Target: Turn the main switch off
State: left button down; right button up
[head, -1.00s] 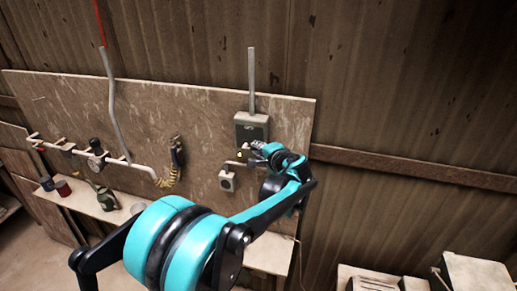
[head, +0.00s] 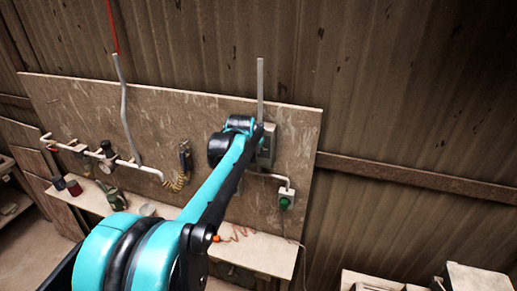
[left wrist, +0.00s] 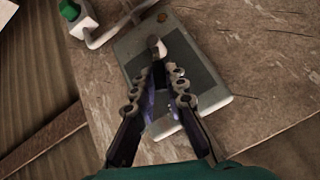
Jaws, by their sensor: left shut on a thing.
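The main switch is a grey box on the wooden board. In the head view (head: 268,155) my left arm covers much of its left side. In the left wrist view the box's flat front (left wrist: 205,85) fills the middle, and a short lever with a pale rounded end (left wrist: 157,46) stands out from it. My left gripper (left wrist: 159,70) is at the box, its two fingers closing in on this lever from both sides. It is shut on the lever; the exact contact is dim. In the head view the fingers are hidden behind my arm. My right gripper is not in view.
A small box with a green button (head: 285,200) sits below right of the switch box, joined by a pipe. A vertical conduit (head: 260,80) rises above the switch. Pipes with a gauge (head: 107,148) and a coiled hose (head: 180,178) are to the left. A shelf (head: 265,250) runs below.

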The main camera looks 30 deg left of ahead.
pick_arm(q)
jog(key=shift+s+a+n+t+h+b, duration=0.15)
jog(key=shift+a+n+h+b, duration=0.2)
jog(key=shift+h, duration=0.35)
jog(key=shift+s+a+n+t+h+b, duration=0.15)
jog(key=shift+a+n+h, duration=0.2)
jog(key=shift+a+h, duration=0.3)
jog(key=shift+d, duration=0.1)
jog(key=c, duration=1.6)
grip_release()
jog(key=shift+o, duration=0.2)
jog(key=v, duration=1.2)
jog(key=shift+w, duration=0.1)
